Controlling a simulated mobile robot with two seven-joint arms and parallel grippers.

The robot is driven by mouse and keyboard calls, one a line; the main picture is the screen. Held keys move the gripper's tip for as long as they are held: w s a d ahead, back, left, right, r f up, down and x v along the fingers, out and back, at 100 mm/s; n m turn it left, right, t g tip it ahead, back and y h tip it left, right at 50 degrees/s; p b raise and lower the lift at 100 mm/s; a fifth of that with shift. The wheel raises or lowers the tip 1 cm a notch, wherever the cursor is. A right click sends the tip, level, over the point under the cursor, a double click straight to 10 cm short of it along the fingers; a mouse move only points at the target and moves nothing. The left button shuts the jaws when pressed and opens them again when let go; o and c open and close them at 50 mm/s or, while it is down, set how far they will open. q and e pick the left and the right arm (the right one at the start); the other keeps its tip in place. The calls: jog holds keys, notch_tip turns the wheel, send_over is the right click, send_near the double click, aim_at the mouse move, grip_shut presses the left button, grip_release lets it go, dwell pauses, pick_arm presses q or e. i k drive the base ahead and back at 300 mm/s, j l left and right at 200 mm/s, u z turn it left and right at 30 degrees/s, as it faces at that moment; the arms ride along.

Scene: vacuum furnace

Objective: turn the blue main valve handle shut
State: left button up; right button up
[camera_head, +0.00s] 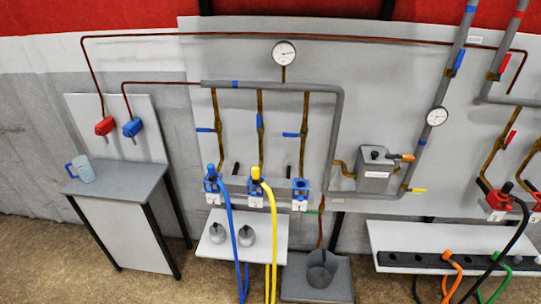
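A blue lever handle (458,60) sits on the thick grey slanted pipe (441,98) at the upper right; it lies roughly along the pipe. Three smaller blue handles are on the brown vertical pipes of the middle panel: the left one (205,130) and the right one (291,135) point sideways across their pipes, and the middle one (260,121) lies along its pipe. The frames do not label which blue handle is the main valve; the one on the thick pipe is the largest line's. Neither of my grippers is in view.
Red handles (504,63) are on the pipes at the far right. Pressure gauges (284,53) (437,116) and a grey pump box (376,170) are on the panel. A grey-topped table (118,180) with a blue-handled jug (84,168) stands left. Blue and yellow hoses hang in the middle.

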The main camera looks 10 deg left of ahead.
aim_at(462, 52)
jog(key=i+l+z, duration=0.1)
jog(key=i+z, duration=0.9)
jog(key=i+l+z, duration=0.3)
jog(key=i, duration=0.4)
jog(key=i+z, duration=0.35)
jog(key=i, duration=0.35)
